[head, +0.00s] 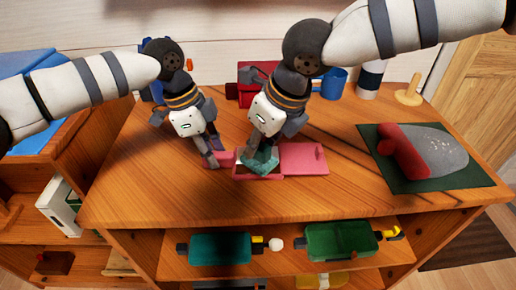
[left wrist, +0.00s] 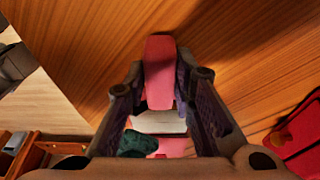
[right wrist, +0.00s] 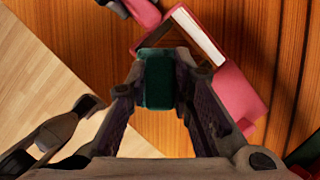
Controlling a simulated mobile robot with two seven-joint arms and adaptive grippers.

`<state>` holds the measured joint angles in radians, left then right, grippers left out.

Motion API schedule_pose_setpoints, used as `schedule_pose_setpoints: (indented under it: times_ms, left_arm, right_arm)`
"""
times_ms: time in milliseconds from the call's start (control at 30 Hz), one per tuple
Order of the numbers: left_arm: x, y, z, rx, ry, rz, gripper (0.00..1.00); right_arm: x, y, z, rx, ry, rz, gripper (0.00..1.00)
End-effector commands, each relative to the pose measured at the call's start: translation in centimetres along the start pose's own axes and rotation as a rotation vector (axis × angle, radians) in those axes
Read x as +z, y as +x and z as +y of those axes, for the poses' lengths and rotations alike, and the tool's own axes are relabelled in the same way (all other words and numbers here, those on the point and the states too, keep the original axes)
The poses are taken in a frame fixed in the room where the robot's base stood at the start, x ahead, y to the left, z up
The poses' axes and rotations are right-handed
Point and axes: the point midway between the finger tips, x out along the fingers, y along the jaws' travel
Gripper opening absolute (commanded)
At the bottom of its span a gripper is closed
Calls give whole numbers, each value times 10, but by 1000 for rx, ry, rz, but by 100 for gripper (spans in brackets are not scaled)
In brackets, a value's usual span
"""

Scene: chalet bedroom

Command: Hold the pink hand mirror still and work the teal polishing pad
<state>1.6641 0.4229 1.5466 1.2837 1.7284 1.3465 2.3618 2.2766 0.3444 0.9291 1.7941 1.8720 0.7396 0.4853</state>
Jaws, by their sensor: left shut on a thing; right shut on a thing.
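The pink hand mirror (head: 258,177) lies on the wooden desk with its handle toward the left. A flat pink panel (head: 304,158) adjoins it on the right. My left gripper (head: 216,160) is shut on the handle; the left wrist view shows the handle (left wrist: 160,80) between its fingers and the pale glass (left wrist: 158,122) beyond. My right gripper (head: 255,156) is shut on the teal polishing pad (head: 263,162), which is over the mirror's glass in the head view. The pad (right wrist: 158,80) fills the right wrist fingers; whether it touches the glass I cannot tell.
A dark green mat (head: 400,182) at the right bears a red and grey item (head: 440,148). A red box (head: 245,95), a blue mug (head: 334,83) and a wooden stand (head: 409,94) stand at the back. Teal (head: 220,248) and green (head: 340,242) things lie on the shelf below.

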Motion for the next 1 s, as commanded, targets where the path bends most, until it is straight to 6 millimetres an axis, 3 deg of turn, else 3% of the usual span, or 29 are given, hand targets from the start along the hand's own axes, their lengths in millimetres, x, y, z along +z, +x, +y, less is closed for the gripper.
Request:
schedule_pose_setpoints:
  times_ms: [533,1000]
  left_arm:
    - [0,0,0,1,0,0,0]
    - [0,0,0,1,0,0,0]
  right_arm:
    - [19,-45,0,-1,1,-4,0]
    - [21,-48,0,0,-1,-3,0]
